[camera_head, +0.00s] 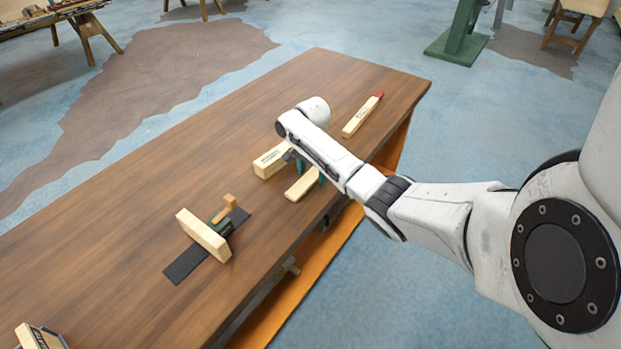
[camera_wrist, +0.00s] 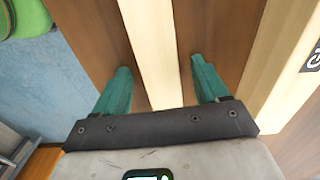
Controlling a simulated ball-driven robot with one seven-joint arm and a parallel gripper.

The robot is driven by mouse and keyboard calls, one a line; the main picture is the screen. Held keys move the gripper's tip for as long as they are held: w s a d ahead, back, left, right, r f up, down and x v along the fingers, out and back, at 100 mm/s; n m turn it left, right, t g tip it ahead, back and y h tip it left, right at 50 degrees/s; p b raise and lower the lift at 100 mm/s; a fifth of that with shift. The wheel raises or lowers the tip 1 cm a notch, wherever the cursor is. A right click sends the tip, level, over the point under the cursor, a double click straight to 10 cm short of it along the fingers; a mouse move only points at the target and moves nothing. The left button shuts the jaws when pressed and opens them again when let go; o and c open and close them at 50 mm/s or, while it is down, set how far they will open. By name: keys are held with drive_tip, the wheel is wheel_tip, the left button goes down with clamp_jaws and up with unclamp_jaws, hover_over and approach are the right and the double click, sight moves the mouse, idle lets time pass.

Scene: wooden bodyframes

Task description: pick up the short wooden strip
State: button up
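A short, pale wooden strip (camera_head: 299,188) lies on the brown table, partly hidden under my arm. In the wrist view the strip (camera_wrist: 151,45) runs lengthwise between my two teal fingers. My gripper (camera_wrist: 160,66) is open, with a finger on each side of the strip and a visible gap to both. In the head view my gripper (camera_head: 310,171) is low over the strip, mostly covered by my wrist. I cannot tell how far the fingertips are above the tabletop.
A thicker labelled wooden block (camera_head: 268,163) lies close beside the strip; it also shows in the wrist view (camera_wrist: 285,45). A red-ended wooden piece (camera_head: 361,117) lies farther back. A wooden board on a green tool (camera_head: 203,236) stands nearer. The table (camera_head: 150,190) is clear at left.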

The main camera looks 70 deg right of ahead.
drive_tip(key=c, duration=1.1)
